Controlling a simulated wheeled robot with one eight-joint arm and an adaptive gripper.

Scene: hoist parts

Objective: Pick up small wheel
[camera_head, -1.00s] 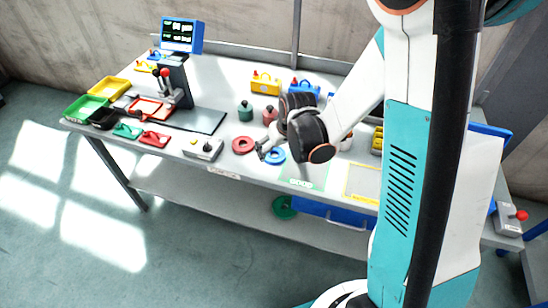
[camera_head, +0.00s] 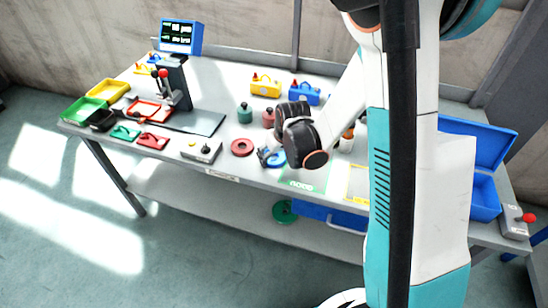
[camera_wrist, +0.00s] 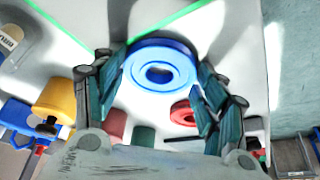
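Two ring-shaped wheels lie on the table, one blue (camera_head: 277,160) and one red (camera_head: 241,148). I cannot tell for sure which is called the small wheel. My gripper (camera_head: 267,156) is low over the table at the blue wheel, partly covering it in the head view. In the wrist view the blue wheel (camera_wrist: 158,52) lies flat between the two spread fingers of my gripper (camera_wrist: 163,70). The fingers are open, and I see no clear contact with the wheel. The red wheel (camera_wrist: 181,113) shows beyond the blue one, near the right finger.
A grey control box (camera_head: 202,151) stands left of the red wheel. Green (camera_head: 245,113) and red weights, yellow (camera_head: 265,86) and blue blocks stand behind. A green disc (camera_head: 284,212) is on the lower shelf. An open blue box (camera_head: 484,197) is at the right.

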